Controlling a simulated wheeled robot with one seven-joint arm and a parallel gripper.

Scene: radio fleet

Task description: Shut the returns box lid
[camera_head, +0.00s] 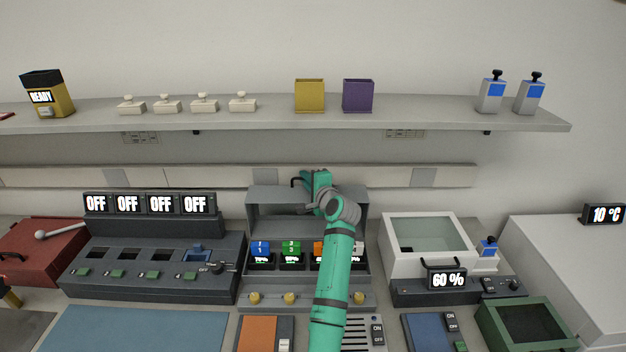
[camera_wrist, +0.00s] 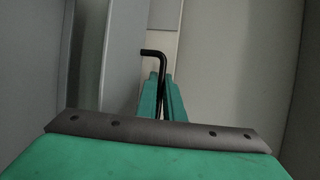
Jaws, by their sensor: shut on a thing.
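My gripper (camera_head: 318,180) is at the upper part of the grey open-fronted unit (camera_head: 252,212) in the middle of the bench. Its green fingers are shut on a black bent handle (camera_wrist: 155,54), seen close up in the wrist view. The handle's tip also shows just left of the gripper in the head view (camera_head: 296,181). No label says which box is the returns box. A red box (camera_head: 40,250) at the far left has its lid down. A green box (camera_head: 522,322) at the front right shows a dark inside or window. My arm hides part of the grey unit.
Several coloured packs, including a blue one (camera_head: 260,247) and a green one (camera_head: 291,247), sit in the grey unit. A white box (camera_head: 398,262) stands to its right, a dark switch panel (camera_head: 160,278) to its left. The shelf (camera_head: 420,119) overhangs behind my gripper.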

